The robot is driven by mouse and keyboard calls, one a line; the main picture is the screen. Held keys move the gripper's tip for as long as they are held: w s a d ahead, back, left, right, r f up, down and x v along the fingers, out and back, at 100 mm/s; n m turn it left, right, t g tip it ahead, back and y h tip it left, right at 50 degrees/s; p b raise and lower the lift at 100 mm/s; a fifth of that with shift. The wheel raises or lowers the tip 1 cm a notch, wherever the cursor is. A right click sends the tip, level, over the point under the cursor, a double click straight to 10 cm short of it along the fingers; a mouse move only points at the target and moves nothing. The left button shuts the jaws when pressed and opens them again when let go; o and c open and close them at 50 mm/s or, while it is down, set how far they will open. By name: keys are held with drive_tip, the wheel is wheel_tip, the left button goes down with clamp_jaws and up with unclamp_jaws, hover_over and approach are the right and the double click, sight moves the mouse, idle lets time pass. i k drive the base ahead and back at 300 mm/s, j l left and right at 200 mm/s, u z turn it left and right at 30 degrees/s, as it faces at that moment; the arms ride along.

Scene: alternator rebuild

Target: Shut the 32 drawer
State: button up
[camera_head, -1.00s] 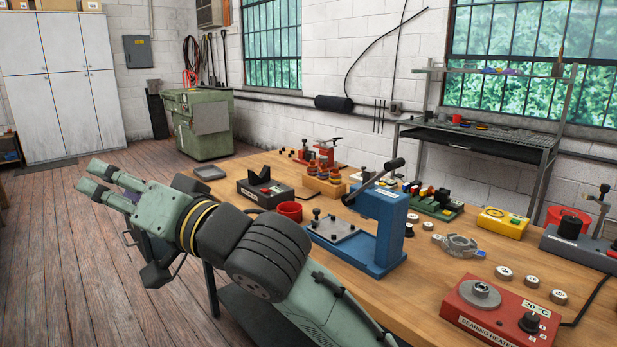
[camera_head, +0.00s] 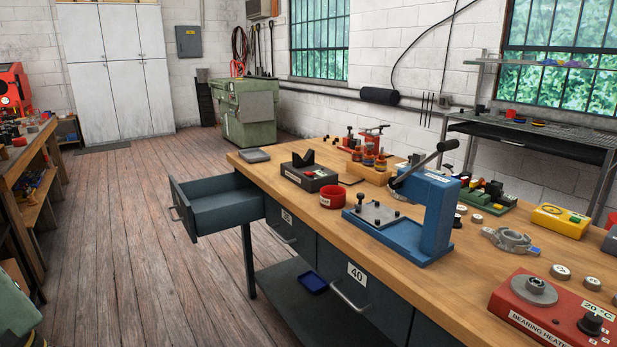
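A dark grey-blue drawer (camera_head: 212,212) stands pulled out from the left end of the workbench (camera_head: 300,215). Its handle (camera_head: 174,213) is on its front, which faces left; its number is hidden from this angle, so I cannot confirm it as 32. The drawer looks empty in the part I see. The drawer beside it (camera_head: 288,232) is closed, with a small label too blurred to read surely. Another drawer marked 40 (camera_head: 356,273) is closed. My gripper is out of view; only a green piece, likely of my arm, shows at the lower left edge.
A blue press (camera_head: 428,220), a red cup (camera_head: 333,197) and a red bearing heater (camera_head: 545,300) stand on the bench. A small blue tray (camera_head: 313,282) lies below the drawers. Wooden floor (camera_head: 130,240) is clear left of the open drawer. Another bench (camera_head: 30,165) stands far left.

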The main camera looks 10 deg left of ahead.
sight(207, 206)
drive_tip(key=i+j+u, duration=0.4)
drive_tip(key=j, duration=0.25)
drive_tip(key=i+j+u, duration=0.4)
drive_tip(key=i, duration=0.3)
